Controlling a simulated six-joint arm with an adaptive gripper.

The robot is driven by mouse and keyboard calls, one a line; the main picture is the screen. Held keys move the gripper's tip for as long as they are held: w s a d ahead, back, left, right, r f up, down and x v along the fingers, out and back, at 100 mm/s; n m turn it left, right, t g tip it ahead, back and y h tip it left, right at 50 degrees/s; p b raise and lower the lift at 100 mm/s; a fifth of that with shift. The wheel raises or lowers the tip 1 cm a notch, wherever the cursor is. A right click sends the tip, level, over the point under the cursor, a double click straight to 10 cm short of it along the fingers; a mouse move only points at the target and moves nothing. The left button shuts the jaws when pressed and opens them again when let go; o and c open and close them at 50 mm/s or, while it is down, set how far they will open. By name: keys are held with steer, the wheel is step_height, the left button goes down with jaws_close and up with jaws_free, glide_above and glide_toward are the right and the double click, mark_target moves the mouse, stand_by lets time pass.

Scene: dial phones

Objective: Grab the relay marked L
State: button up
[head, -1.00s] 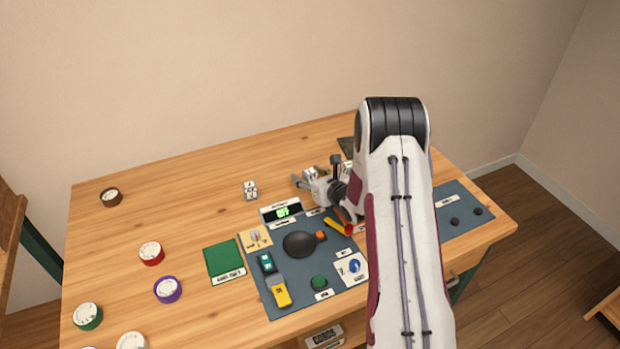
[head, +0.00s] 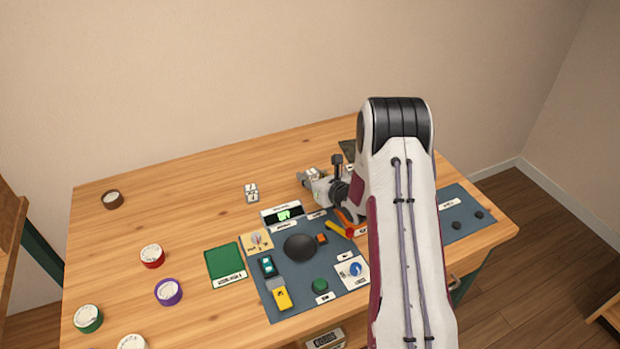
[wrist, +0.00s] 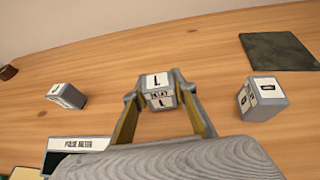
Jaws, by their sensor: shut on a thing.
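The relay marked L (wrist: 158,84) is a small grey block with white labels, upright in the middle of the wrist view. My gripper (wrist: 158,92) has one finger on each side of it and is shut on it. In the head view my gripper (head: 309,178) is low over the table behind the blue-grey panel, and the relay is hard to make out between the fingers. The relay appears to be at table level; I cannot tell whether it is lifted.
Another relay stands to the left (wrist: 67,95) and one to the right (wrist: 262,98) in the wrist view. A dark square plate (wrist: 278,52) lies behind the right one. The pulse meter (wrist: 80,144) is nearby at the lower left. The table behind is clear.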

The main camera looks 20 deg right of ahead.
mark_target(310, 170)
steer(key=shift+r, duration=4.5)
